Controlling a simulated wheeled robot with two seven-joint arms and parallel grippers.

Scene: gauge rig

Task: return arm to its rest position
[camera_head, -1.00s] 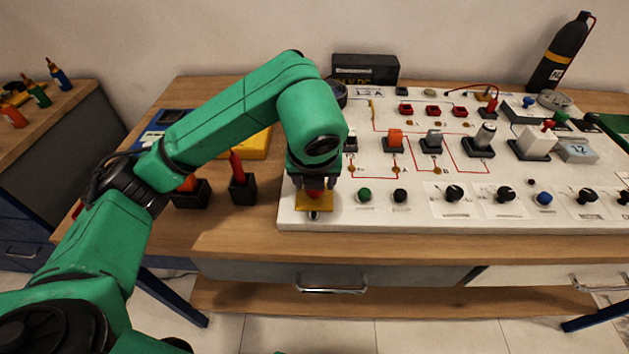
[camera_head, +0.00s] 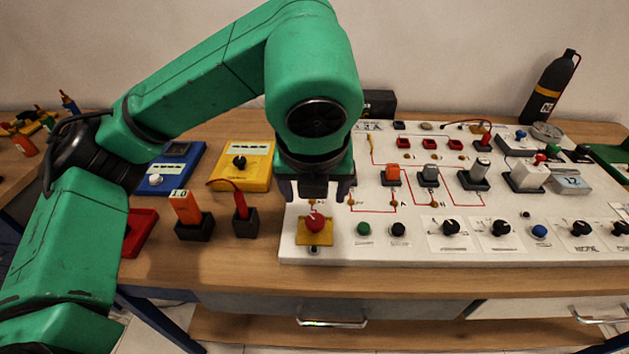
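My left arm comes in from the left, bent high over the bench. Its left gripper (camera_head: 316,190) points down above and just behind the red mushroom button (camera_head: 316,222), which sits on a yellow plate at the left front corner of the white panel (camera_head: 450,252). The gripper's two dark fingers show apart with nothing visible between them, and they look clear of the button. My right gripper is not in the view.
Left of the panel stand an orange tool in a black holder (camera_head: 194,230), a red probe in a holder (camera_head: 243,220), a yellow meter (camera_head: 247,164) and a blue meter (camera_head: 176,168). Switches and knobs cover the panel. A black cylinder (camera_head: 548,88) stands at the back right.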

